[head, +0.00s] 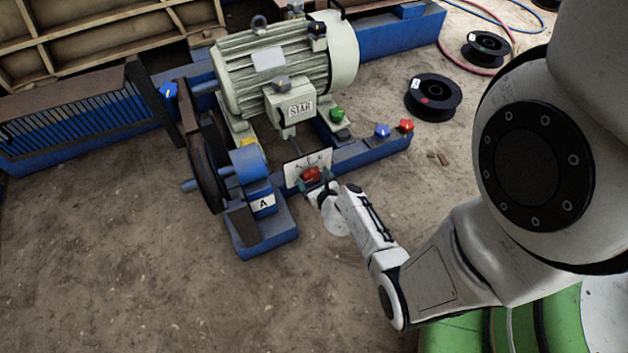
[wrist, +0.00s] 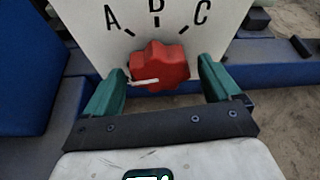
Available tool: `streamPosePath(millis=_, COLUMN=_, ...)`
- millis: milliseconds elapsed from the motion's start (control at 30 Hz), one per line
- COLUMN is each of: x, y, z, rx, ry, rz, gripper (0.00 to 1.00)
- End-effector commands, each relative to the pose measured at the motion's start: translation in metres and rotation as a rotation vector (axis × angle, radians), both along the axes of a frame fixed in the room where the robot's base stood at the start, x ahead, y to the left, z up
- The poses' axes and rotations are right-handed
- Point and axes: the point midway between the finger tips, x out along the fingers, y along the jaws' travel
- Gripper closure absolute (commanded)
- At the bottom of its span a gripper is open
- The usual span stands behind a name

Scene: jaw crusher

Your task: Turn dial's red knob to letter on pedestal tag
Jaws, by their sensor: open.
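The white dial plate (wrist: 90,45) carries the letters A, one that looks like B or P, and C, with tick marks. The red knob (wrist: 165,65) sits below them; its white line (wrist: 144,82) lies nearly level and runs to the knob's left edge, below A's tick. The dial plate (head: 294,172) and red knob (head: 311,174) also show in the head view. My gripper (wrist: 162,85) is open, with its green fingers on either side of the knob; contact cannot be told. The pedestal tag (head: 263,204) reads A, on the blue pedestal (head: 266,235).
A large pale motor (head: 285,70) with a STAR plate stands behind the dial. Blue (head: 382,131), red (head: 406,126) and green (head: 337,113) knobs sit nearby. Black spools (head: 433,97) lie on the ground at the right. The dirt ground at front left is clear.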

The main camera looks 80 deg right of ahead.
Motion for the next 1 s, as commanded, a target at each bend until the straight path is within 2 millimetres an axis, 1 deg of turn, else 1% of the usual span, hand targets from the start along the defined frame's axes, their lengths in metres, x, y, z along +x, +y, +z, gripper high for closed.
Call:
streamPosePath(millis=300, x=0.0018, y=-0.0023, z=-0.0006, rx=0.000, ry=0.000, rz=0.000, gripper=0.10)
streamPosePath(millis=367, x=0.0018, y=-0.0022, z=-0.0005, rx=0.000, ry=0.000, rz=0.000, gripper=0.15)
streamPosePath(millis=900, x=0.0016, y=-0.0019, z=-0.0007, rx=0.000, ry=0.000, rz=0.000, gripper=0.66)
streamPosePath(millis=1000, x=0.0016, y=-0.0019, z=-0.0007, rx=0.001, ry=-0.001, rz=0.001, gripper=0.66)
